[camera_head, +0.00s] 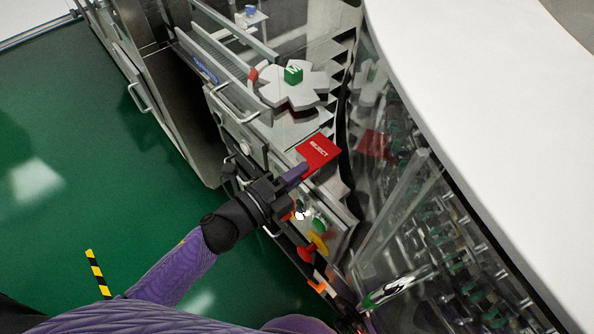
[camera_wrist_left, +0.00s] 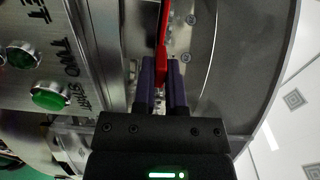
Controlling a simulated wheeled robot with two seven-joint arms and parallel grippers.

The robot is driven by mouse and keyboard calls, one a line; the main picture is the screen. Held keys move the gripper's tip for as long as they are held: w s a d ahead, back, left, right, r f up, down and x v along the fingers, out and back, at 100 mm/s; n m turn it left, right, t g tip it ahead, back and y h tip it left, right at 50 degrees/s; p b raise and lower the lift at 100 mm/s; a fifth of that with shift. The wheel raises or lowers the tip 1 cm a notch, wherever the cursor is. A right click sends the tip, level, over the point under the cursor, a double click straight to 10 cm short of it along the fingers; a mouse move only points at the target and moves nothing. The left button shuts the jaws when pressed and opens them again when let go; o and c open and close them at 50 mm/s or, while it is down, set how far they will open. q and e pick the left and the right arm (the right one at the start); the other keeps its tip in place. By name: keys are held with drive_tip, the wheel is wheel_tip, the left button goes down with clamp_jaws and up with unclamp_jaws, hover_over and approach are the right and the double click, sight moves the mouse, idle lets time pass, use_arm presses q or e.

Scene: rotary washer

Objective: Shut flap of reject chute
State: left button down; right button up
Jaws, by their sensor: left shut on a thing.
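The reject chute's flap is a red plate marked REJECT (camera_head: 318,153), near the middle of the head view. In the left wrist view the red flap (camera_wrist_left: 163,38) shows edge-on as a narrow strip. My left gripper (camera_head: 297,174) reaches it from the lower left. Its two purple fingers (camera_wrist_left: 162,82) are shut on the flap's edge, one on each side. The chute opening behind the flap is not clearly seen. My right gripper cannot be made out in either view.
Buttons, including a green one (camera_wrist_left: 50,95) and a red-and-yellow one (camera_head: 317,243), sit on the panel near my left gripper. A clear guard and bottle rotor stand at right.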

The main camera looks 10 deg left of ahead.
use_arm(q)
drive_tip(key=shift+f, duration=0.15)
idle(0.4)
drive_tip(key=c, duration=0.7)
unclamp_jaws()
drive_tip(key=v, duration=1)
